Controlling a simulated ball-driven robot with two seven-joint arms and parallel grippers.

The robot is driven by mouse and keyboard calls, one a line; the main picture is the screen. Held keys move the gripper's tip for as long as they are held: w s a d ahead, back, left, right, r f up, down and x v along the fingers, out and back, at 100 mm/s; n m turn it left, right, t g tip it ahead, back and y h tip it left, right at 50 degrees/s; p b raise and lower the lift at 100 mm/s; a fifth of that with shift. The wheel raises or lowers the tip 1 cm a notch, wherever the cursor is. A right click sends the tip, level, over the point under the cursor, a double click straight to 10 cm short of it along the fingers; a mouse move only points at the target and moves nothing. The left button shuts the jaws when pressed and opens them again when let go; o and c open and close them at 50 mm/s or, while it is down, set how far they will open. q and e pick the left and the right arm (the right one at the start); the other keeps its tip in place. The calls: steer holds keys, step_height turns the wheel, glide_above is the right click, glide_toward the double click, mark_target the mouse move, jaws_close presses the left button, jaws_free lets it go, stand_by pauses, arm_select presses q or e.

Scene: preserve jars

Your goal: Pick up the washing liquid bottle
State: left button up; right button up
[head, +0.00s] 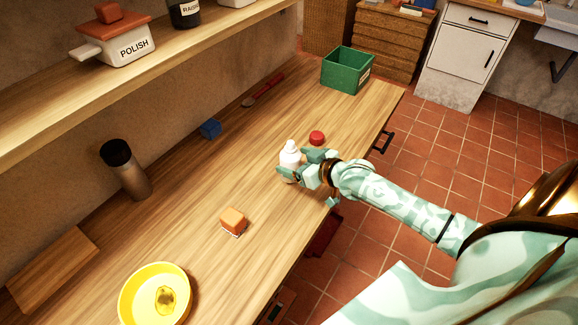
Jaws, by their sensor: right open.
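A white bottle (290,154) with a narrow white top stands upright on the wooden counter (190,240); it looks like the washing liquid bottle. My right gripper (293,168) is open at the bottle, with its fingers beside the lower part. The fingers hide part of the bottle's lower body, and I cannot tell whether they touch it. My left gripper is not in view.
A red-topped item (317,138) stands just behind my right gripper. An orange sponge (234,221), yellow bowl (155,294), dark-capped flask (126,170), blue block (211,129), brush (262,90) and green crate (346,70) are spread along the counter. A shelf (170,60) overhangs the left.

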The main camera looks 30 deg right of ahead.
steer(key=b+x, duration=0.1)
steer(key=x, duration=0.2)
steer(key=b+x, duration=0.1)
steer(key=shift+w+d+f+b, duration=0.25)
steer(key=shift+f+b, duration=0.05)
steer(key=shift+f, duration=0.15)
steer(key=shift+w+f, duration=0.1)
steer(key=shift+w, duration=0.25)
steer(key=shift+a, duration=0.1)
steer(key=shift+c, duration=0.3)
steer(key=c, duration=0.8)
steer(key=shift+o, duration=0.2)
steer(key=shift+r, duration=0.25)
